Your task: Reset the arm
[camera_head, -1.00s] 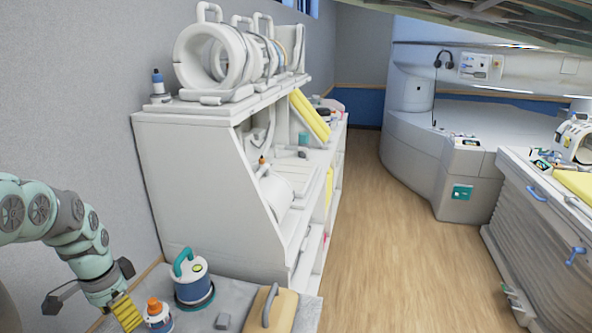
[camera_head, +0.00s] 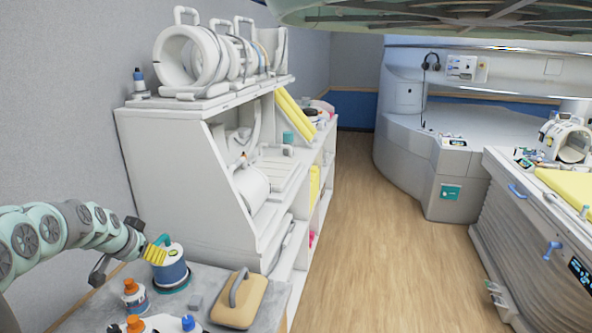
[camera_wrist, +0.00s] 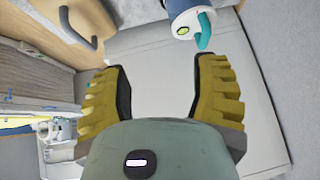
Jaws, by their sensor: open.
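My arm is the jointed pale-green one at the left of the head view. My gripper (camera_head: 150,254) has yellow ridged finger pads and is at the left, in front of the blue and white canister with a teal handle (camera_head: 172,272). In the wrist view my gripper (camera_wrist: 160,85) is open, its two fingers spread with nothing between them. Beyond the fingers is a plain pale surface. The canister (camera_wrist: 187,18) shows at the top of that view, beyond the fingertips. Whether a finger touches the canister in the head view I cannot tell.
The grey counter (camera_head: 215,278) bears a tan handled case (camera_head: 240,300) and orange-capped bottles (camera_head: 133,296). A white shelf unit (camera_head: 175,190) with ring-shaped coils stands behind. The wood floor (camera_head: 370,230) is clear between it and the patient table (camera_head: 530,240).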

